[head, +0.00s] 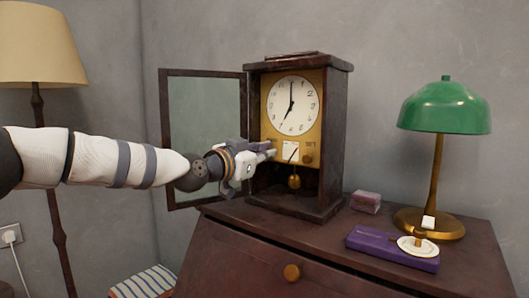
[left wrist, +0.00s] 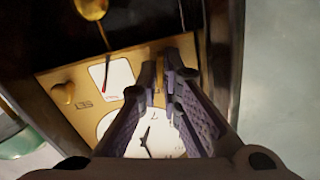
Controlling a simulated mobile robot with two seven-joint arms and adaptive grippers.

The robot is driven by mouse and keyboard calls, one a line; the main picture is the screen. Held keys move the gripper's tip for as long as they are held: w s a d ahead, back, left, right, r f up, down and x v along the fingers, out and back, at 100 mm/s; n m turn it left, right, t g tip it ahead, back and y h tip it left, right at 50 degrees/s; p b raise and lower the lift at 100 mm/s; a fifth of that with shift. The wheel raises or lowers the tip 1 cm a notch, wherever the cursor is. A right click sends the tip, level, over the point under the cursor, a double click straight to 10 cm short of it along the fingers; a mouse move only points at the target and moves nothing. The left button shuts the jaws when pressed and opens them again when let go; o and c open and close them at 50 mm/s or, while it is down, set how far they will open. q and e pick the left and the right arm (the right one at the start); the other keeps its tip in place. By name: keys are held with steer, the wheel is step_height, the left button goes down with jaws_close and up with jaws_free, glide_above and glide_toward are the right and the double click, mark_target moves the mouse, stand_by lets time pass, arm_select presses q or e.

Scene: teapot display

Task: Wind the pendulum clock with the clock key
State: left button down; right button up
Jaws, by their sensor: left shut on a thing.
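The pendulum clock (head: 335,130) stands on the dark wooden cabinet, its glass door (head: 205,120) swung open to the left. Its white dial (head: 292,105) sits on a brass panel (left wrist: 60,73), above a small white gauge (left wrist: 112,80) with a red pointer and a brass knob (left wrist: 62,93) beside a SET label. The gold pendulum bob (head: 294,183) hangs below. My left gripper (head: 269,153) is at the panel's lower left; in the left wrist view (left wrist: 158,78) it is shut on a small brass piece (left wrist: 159,90), apparently the clock key, mostly hidden by the fingers.
A green lamp (head: 445,107) stands on the cabinet (head: 245,250) at right, near a purple box (head: 375,243) with a white dish (head: 407,242) over its right end. A small pinkish box (head: 366,201) lies beside the clock. A floor lamp (head: 40,45) stands left.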

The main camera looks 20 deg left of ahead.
arm_select(q)
steer(key=shift+r+m, duration=0.1)
steer(key=shift+m, duration=0.5)
steer(key=c, duration=1.8)
jaws_free()
steer(key=v, duration=1.2)
